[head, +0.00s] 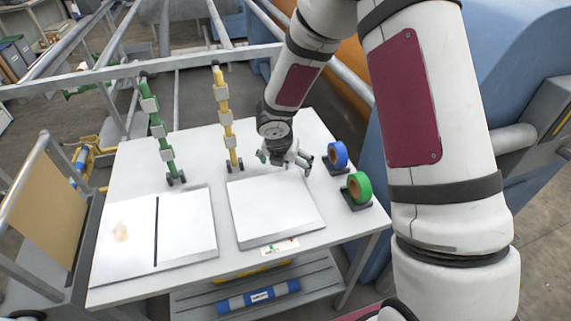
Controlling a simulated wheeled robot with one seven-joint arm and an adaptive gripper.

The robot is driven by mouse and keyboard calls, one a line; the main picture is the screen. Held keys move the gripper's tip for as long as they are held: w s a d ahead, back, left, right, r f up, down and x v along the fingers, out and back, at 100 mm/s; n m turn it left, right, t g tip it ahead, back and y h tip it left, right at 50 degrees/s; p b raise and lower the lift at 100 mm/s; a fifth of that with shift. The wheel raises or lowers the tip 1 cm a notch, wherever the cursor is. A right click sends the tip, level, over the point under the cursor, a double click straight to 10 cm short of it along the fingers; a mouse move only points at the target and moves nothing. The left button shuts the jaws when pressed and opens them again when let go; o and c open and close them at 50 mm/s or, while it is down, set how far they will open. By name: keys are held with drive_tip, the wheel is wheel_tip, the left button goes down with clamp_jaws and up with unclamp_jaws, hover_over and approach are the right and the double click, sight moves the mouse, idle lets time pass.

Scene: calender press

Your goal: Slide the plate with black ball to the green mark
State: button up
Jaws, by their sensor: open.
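My gripper (289,161) is open at the end of my arm, over the back part of the table. It is above or just behind the back edge of the right white board (272,212); the exact height is hard to tell. A small strip (280,246) with green and red marks lies at the front edge of that board. The left white board (188,228) has a black line across it and a faint orange smudge. I cannot make out a plate with a black ball. A green post (155,125) and a yellow post (223,115) carry grey blocks.
A blue tape roll (338,155) and a green tape roll (358,187) stand on dark bases at the table's right edge. A blue roll (258,295) lies on the shelf below. Metal rails run behind the white table (130,160).

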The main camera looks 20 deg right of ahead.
sight(276, 171)
drive_tip(key=shift+c, duration=0.6)
drive_tip(key=c, duration=2.2)
drive_tip(key=shift+a, duration=0.1)
drive_tip(key=shift+c, duration=0.2)
drive_tip(key=shift+a, duration=0.1)
drive_tip(key=shift+a+f, duration=0.1)
drive_tip(key=shift+a, duration=1.3)
drive_tip(key=shift+s+d, duration=0.15)
drive_tip(key=shift+d, duration=0.15)
